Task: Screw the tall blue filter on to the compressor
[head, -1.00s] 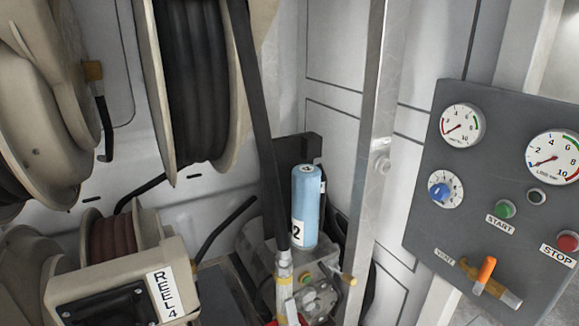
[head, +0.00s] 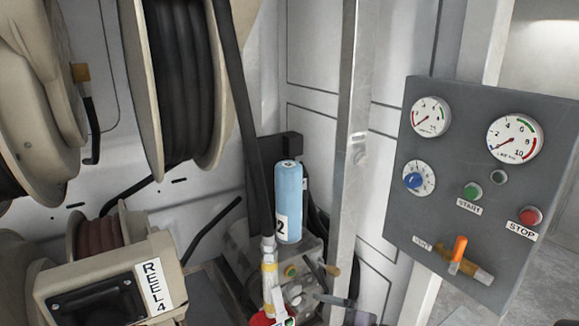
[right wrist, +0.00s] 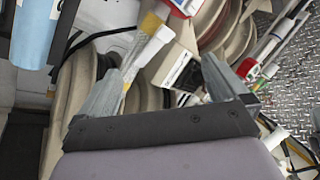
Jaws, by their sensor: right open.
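The tall blue filter (head: 289,203) stands upright on top of the grey compressor (head: 316,247), with a white label marked 2 partly showing. Whether it is threaded on cannot be told. Part of the filter also shows at the top left of the right wrist view (right wrist: 34,32), outside my fingers. My right gripper (right wrist: 158,78) is open, with nothing held between its fingers. In the head view, grey finger-like parts show at the compressor's lower front, below the filter. My left gripper is not in view.
A black hose with a yellow-and-white end (head: 269,275) hangs close in front of the compressor. Reel 4 (head: 110,290) is at left. A metal post (head: 352,150) and the gauge panel (head: 470,190) stand to the right. Larger hose reels (head: 180,80) are above left.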

